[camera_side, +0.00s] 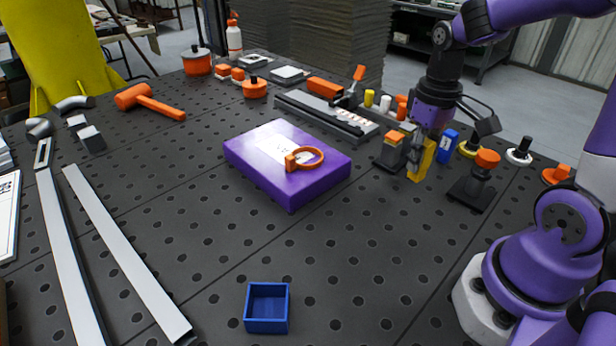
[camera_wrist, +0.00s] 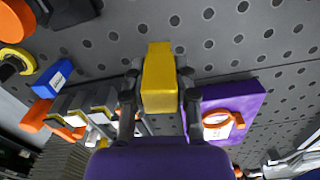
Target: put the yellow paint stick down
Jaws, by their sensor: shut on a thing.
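The yellow paint stick (camera_side: 422,160) is a yellow block held upright between the fingers of my gripper (camera_side: 418,148). In the wrist view the yellow paint stick (camera_wrist: 160,78) sits between both fingers of my gripper (camera_wrist: 160,92), which is shut on it. It is at the right of the table, just right of a dark block with an orange top. I cannot tell whether its lower end touches the table.
A purple box (camera_side: 290,185) with an orange ring (camera_side: 304,158) on it lies to the left. A blue block (camera_side: 447,147) and a dark clamp with an orange knob (camera_side: 487,158) stand close on the right. A blue open bin (camera_side: 287,310) is in front. The table between is clear.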

